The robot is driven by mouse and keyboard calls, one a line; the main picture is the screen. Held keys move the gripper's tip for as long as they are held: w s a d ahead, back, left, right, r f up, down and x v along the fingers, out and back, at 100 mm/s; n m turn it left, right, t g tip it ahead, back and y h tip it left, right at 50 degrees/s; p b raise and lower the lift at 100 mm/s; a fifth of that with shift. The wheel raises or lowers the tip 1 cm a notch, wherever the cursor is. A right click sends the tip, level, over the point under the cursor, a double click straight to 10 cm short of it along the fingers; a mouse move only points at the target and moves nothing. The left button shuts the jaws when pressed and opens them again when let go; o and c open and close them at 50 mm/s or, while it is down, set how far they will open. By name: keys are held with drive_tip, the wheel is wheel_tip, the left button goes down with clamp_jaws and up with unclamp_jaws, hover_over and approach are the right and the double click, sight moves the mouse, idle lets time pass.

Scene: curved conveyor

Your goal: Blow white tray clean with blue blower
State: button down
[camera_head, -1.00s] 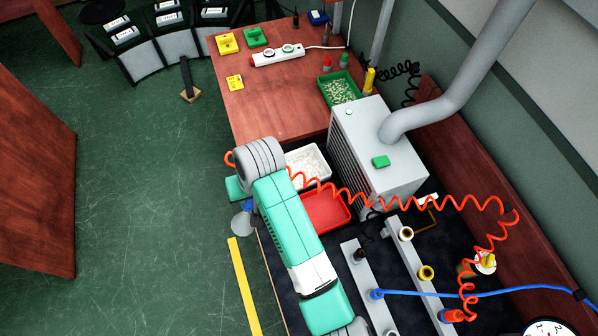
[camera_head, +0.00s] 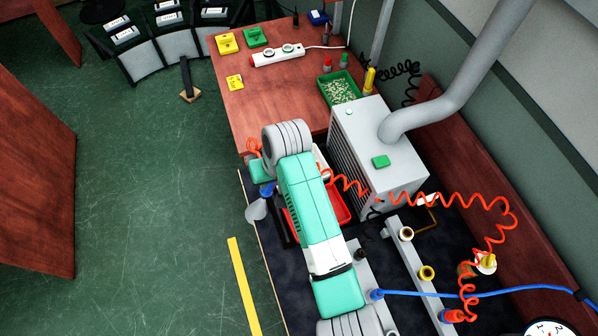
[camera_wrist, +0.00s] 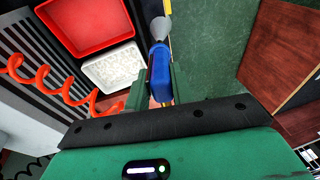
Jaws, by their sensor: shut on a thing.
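My gripper (camera_wrist: 160,72) is shut on the blue blower (camera_wrist: 159,58), whose grey cone nozzle points away from the gripper in the wrist view. The blower (camera_head: 267,189) also shows at the left of my arm in the head view, with its nozzle angled down. The white tray (camera_wrist: 138,53) lies to the left of the blower in the wrist view, and its bottom looks speckled. In the head view only a sliver of the white tray (camera_head: 321,157) shows beside my arm. The blower and the tray appear apart.
A red tray (camera_wrist: 78,30) sits beside the white one. An orange coiled hose (camera_head: 440,198) runs across the bench past a grey box machine (camera_head: 375,150) with a thick duct. Grey rails (camera_head: 415,260) stand at front. Green floor on the left is open.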

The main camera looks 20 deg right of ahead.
drive_tip(key=w+d+b, duration=0.4)
drive_tip(key=d, duration=0.7)
drive_tip(key=shift+w+d, duration=0.15)
drive_tip(key=shift+d, duration=0.1)
idle(0.9)
idle(0.8)
drive_tip(key=shift+w+d+b, duration=0.2)
drive_tip(key=shift+d+b, duration=0.55)
drive_tip(key=shift+d, duration=1.3)
